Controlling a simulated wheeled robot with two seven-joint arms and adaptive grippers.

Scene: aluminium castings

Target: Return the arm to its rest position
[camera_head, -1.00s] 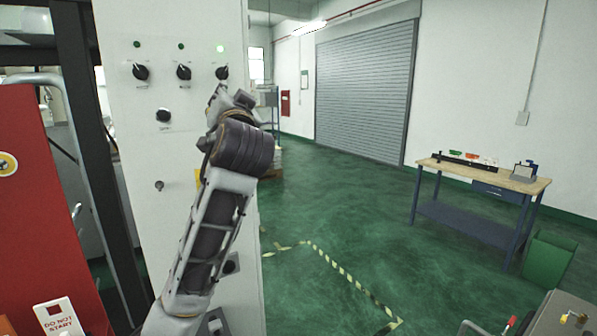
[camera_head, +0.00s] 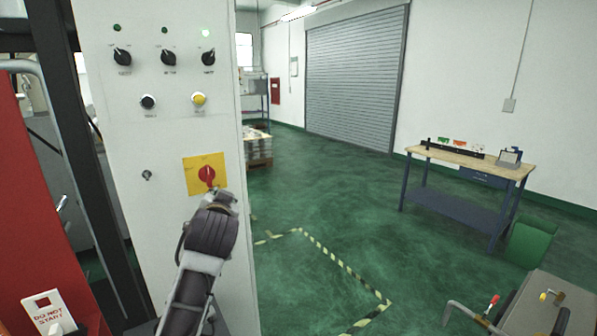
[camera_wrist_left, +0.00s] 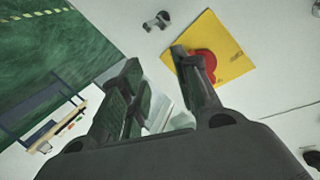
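My left arm comes in at the bottom of the head view, in front of a white control cabinet (camera_head: 120,180). Its gripper (camera_head: 222,196) is just below the red rotary switch (camera_head: 206,174) on its yellow plate; the wrist mostly hides the fingers there. In the left wrist view the gripper (camera_wrist_left: 155,58) has its two fingers apart, with nothing between them. The yellow plate (camera_wrist_left: 235,62) shows partly behind the right finger. I cannot tell whether the fingers touch the cabinet. My right gripper is in neither view.
The cabinet also carries three black knobs (camera_head: 168,59), a black button (camera_head: 148,102) and a yellow button (camera_head: 198,99). A red panel (camera_head: 40,210) stands at left. A workbench (camera_head: 465,160) and green bin (camera_head: 530,240) are at right. Green floor between is open.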

